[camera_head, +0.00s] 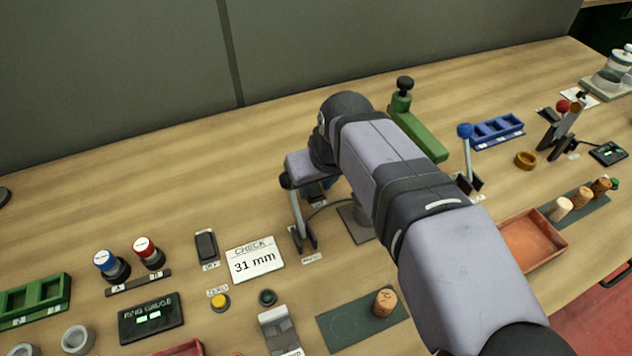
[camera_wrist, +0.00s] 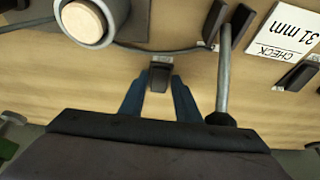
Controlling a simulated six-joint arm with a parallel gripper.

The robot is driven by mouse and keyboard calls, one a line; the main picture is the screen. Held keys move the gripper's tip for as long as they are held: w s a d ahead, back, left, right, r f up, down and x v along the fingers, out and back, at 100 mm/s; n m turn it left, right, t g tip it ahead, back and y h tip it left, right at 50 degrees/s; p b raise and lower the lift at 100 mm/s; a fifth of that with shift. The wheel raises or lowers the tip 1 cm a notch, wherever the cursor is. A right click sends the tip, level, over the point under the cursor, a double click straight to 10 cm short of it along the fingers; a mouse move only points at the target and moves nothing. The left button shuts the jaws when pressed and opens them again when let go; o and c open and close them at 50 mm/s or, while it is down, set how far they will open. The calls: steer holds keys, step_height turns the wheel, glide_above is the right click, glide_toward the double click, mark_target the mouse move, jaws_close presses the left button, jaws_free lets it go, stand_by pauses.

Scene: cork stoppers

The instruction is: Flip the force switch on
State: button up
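A small black switch (camera_wrist: 160,76) with a white label at its foot stands on the table in the wrist view; the label is too small to read. In the head view only a dark part of this switch (camera_head: 317,199) shows below my wrist. My gripper (camera_wrist: 158,86) is open, its two blue fingers on either side of the switch's near end. I cannot tell whether they touch it. The gripper is mostly hidden behind my arm in the head view. Which way the switch is tipped is unclear.
A lever with a grey rod (camera_wrist: 225,68) stands close beside my gripper. A grey holder (camera_wrist: 112,28) with a pale cork (camera_wrist: 84,22) is on the other side, with a cable running past. A second black switch (camera_head: 206,246) is near the "CHECK 31 mm" card (camera_head: 256,262).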

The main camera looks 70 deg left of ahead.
jaws_close()
steer(key=p, duration=0.3)
steer(key=shift+a+r, duration=0.15)
steer(key=shift+r, duration=0.25)
steer(key=shift+h+p, duration=0.3)
steer(key=shift+p, duration=0.45)
steer(key=p, duration=0.4)
steer(key=shift+a+r+h+p, duration=0.15)
steer(key=shift+a+h+p, duration=0.15)
steer(key=shift+h, duration=0.1)
steer(key=h+p, duration=0.1)
steer(key=p, duration=0.4)
steer(key=shift+a+p, duration=0.15)
steer(key=shift+p, duration=0.2)
steer(key=shift+f+p, duration=0.25)
steer(key=shift+p, duration=0.4)
